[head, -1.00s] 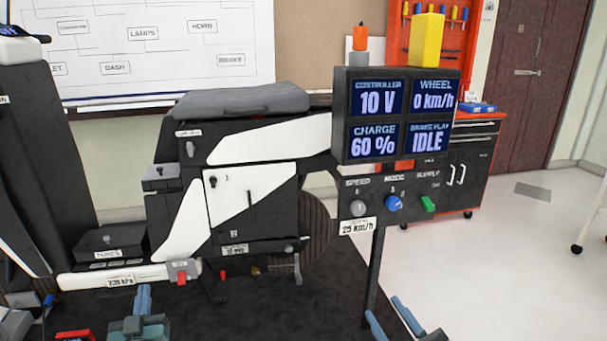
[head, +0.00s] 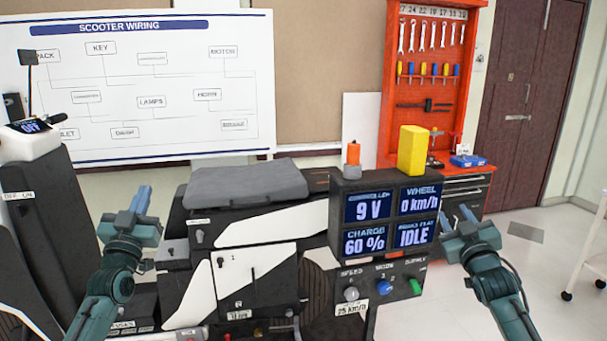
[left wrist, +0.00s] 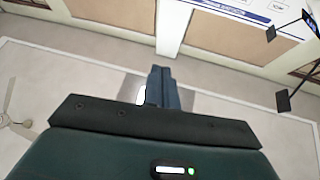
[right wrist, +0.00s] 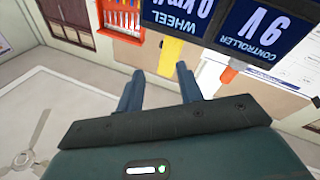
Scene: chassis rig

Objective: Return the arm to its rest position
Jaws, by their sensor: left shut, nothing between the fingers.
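My left gripper (head: 140,198) is raised in front of the scooter rig at the left of the head view. Its two fingers are together with nothing between them, as the left wrist view (left wrist: 163,85) also shows. My right gripper (head: 457,215) is raised just right of the display panel (head: 334,210). Its fingers stand apart and empty in the right wrist view (right wrist: 160,85). The panel reads 9 V, 60 %, 0 km/h and IDLE. The scooter chassis (head: 255,228), black and white with a grey seat (head: 245,183), stands between and behind the grippers.
Below the panel are a grey speed knob (head: 351,294), a blue mode knob (head: 384,287) and a green supply switch (head: 415,286). A yellow block (head: 412,150) and an orange-topped object (head: 353,153) show above the panel. A red tool board (head: 432,90) is behind.

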